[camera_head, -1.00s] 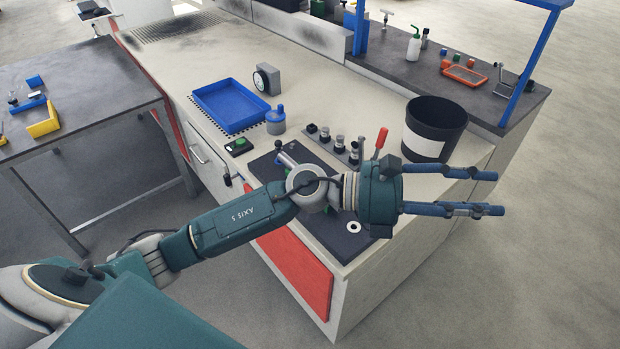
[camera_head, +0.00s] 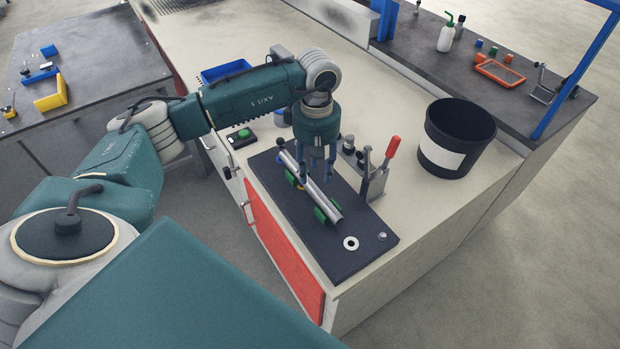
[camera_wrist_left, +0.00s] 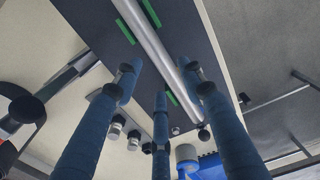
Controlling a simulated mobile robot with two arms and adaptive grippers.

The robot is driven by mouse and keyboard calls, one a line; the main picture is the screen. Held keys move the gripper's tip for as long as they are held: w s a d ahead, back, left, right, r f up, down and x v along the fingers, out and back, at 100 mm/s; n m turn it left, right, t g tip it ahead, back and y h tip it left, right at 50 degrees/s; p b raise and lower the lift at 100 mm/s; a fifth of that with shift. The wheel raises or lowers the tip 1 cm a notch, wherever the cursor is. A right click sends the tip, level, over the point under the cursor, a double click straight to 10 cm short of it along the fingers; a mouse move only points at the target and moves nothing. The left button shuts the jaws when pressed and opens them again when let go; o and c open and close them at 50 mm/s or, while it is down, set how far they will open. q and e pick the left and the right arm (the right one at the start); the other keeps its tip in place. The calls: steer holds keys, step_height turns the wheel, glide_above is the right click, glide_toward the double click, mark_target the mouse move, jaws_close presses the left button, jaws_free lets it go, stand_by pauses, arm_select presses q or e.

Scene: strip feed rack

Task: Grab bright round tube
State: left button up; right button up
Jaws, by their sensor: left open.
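The bright round tube (camera_head: 328,209) is a shiny metal bar lying at a slant across green supports on the dark plate. It also shows in the left wrist view (camera_wrist_left: 155,45), running from the top edge down to the right. My left gripper (camera_head: 317,180) points down over the tube's middle. Its blue fingers (camera_wrist_left: 162,78) are spread and open in the wrist view, with the tube passing beyond the fingertips. I cannot tell whether any finger touches it. The fingers hide part of the tube in the head view. My right gripper is not in view.
The dark plate (camera_head: 345,258) carries a white ring (camera_head: 351,243). A red-handled toggle clamp (camera_head: 376,180) stands close to the right of the gripper. A black bin (camera_head: 455,120) with a white label stands further right. A blue tray (camera_head: 226,70) lies behind the arm.

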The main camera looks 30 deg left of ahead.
mark_target(317, 187)
arm_select(q)
steer(key=shift+f, duration=0.55)
steer(key=shift+w+f, duration=0.15)
steer(key=shift+f, duration=0.15)
steer(key=f+p, duration=0.2)
steer(key=f, duration=0.2)
steer(key=shift+d+f, duration=0.15)
steer(key=shift+d, duration=0.05)
steer(key=shift+w+f, duration=0.1)
steer(key=shift+f, duration=0.4)
steer(key=shift+c, duration=0.2)
steer(key=c, duration=0.9)
jaws_close()
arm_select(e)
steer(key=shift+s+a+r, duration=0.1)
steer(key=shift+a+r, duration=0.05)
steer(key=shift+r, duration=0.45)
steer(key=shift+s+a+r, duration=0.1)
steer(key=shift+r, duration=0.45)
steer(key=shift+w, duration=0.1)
